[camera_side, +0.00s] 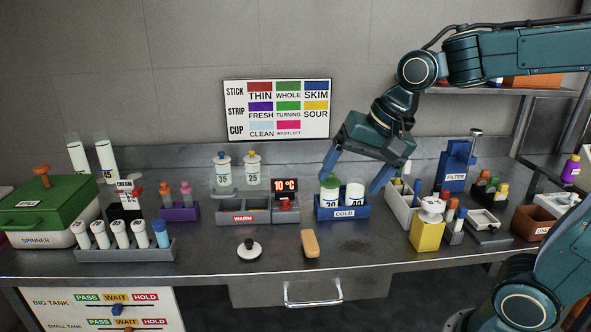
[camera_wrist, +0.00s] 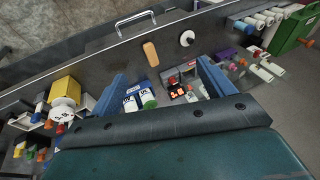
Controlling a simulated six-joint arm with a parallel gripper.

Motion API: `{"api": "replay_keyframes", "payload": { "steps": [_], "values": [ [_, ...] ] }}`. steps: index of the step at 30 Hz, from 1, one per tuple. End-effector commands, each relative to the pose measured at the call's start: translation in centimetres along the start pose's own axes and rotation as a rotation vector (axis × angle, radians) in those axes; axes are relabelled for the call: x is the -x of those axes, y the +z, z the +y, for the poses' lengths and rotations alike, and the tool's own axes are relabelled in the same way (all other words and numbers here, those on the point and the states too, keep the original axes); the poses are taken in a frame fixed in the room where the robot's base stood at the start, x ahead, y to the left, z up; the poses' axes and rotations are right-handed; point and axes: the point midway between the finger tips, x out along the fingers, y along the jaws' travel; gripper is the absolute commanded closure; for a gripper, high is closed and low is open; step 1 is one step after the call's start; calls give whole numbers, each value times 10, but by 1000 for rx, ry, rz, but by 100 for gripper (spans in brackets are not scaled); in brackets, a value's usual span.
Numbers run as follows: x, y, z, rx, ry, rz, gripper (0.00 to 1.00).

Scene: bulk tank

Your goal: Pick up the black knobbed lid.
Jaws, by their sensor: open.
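The knobbed lid (camera_side: 249,251) lies on the steel bench near its front, left of centre.
An orange-tan block (camera_side: 311,243) lies just right of the lid. Two bottles, one green-capped (camera_side: 330,187), stand in the COLD rack under my gripper. The grey WARM rack (camera_side: 243,210) is behind the lid. A tube rack (camera_side: 125,249) stands to the left. Bench around the lid is clear.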

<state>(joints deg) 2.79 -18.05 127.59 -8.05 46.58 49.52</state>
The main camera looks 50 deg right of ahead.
Motion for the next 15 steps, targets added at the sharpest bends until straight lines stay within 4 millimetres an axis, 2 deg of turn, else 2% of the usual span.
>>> {"api": "replay_keyframes", "payload": {
  "steps": [6,15],
  "values": [
    [-29,-27,-27,-291,6,-45,19],
    [-77,-59,-58,-695,29,-105,19]
  ]
}}
